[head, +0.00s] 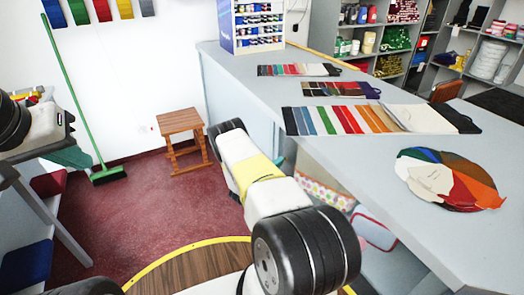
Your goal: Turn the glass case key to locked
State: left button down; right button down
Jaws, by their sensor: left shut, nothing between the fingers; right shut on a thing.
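I cannot make out the glass case or its key in the head view. My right arm rises through the middle of the picture, with a yellow band on a white link. Its far black end is beside the counter's left side. The fingers of my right gripper do not show, so what they hold is hidden. Part of my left arm is at the left edge, and no fingers of my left gripper can be seen.
The grey counter (365,165) runs along the right, carrying swatch strips (350,120) and a colour fan (440,182). A display rack (258,27) stands at its far end. A wooden stool (180,124) and green broom (107,174) stand on the red floor (140,215).

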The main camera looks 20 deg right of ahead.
dwell(0.3)
jog(key=c, duration=1.6)
grip_release()
jog(key=v, duration=0.8)
